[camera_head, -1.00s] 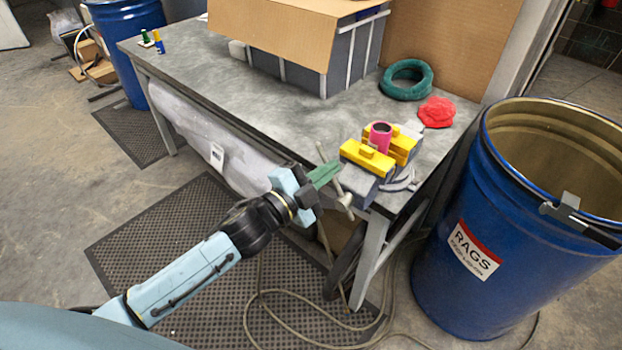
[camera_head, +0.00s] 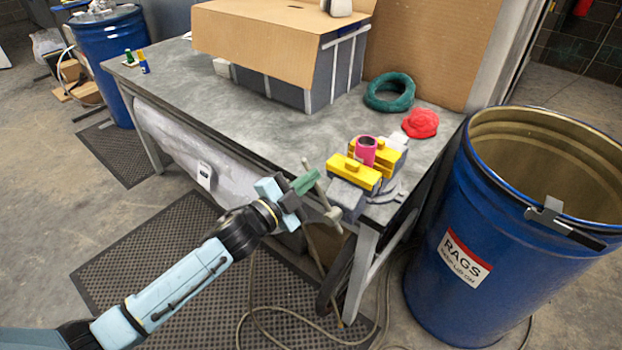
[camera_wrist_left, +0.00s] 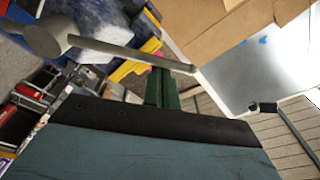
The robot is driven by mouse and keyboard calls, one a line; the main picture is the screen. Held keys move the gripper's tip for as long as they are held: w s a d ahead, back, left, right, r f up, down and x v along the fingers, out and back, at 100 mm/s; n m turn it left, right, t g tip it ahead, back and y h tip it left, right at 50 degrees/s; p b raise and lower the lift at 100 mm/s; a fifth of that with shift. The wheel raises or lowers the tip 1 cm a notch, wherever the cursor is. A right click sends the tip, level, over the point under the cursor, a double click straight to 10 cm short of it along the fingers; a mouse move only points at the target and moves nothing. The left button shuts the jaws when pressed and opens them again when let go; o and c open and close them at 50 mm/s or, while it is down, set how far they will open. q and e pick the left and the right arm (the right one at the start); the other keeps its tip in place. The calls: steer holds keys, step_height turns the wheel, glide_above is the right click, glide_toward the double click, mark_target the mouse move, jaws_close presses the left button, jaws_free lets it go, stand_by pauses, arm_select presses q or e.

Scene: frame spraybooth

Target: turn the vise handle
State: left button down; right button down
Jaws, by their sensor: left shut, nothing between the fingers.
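The vise (camera_head: 350,190) is grey with yellow jaws and sits at the near right corner of the workbench. A pink ring-shaped piece (camera_head: 366,150) stands between its jaws. The vise handle (camera_head: 322,196) is a grey bar with a knob at its lower end, at the vise's front. My left gripper (camera_head: 309,180) has green fingers and is shut and empty, right beside the handle's upper part. In the left wrist view the handle (camera_wrist_left: 120,50) crosses close by the fingertips (camera_wrist_left: 162,75); I cannot tell whether they touch. My right gripper is not in view.
A blue rags drum (camera_head: 440,260) stands right of the workbench (camera_head: 240,110). A red cloth (camera_head: 420,123), a green ring (camera_head: 389,92) and a cardboard-topped box (camera_head: 280,40) are on the bench. A cable (camera_head: 255,310) lies on the floor mat below.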

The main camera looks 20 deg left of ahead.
arm_select(q)
steer(key=a+f+n, duration=0.1)
steer(key=n, duration=0.1)
steer(key=w+a+f+n, duration=0.1)
steer(key=a+n, duration=0.1)
steer(key=shift+f+b, duration=0.2)
steer(key=shift+b, duration=0.1)
steer(key=s+a+r+p, duration=0.1)
steer(key=s+r+p, duration=0.1)
steer(key=s, duration=0.7)
steer(key=shift+a+t, duration=0.2)
steer(key=shift+t, duration=0.1)
steer(key=shift+s, duration=0.1)
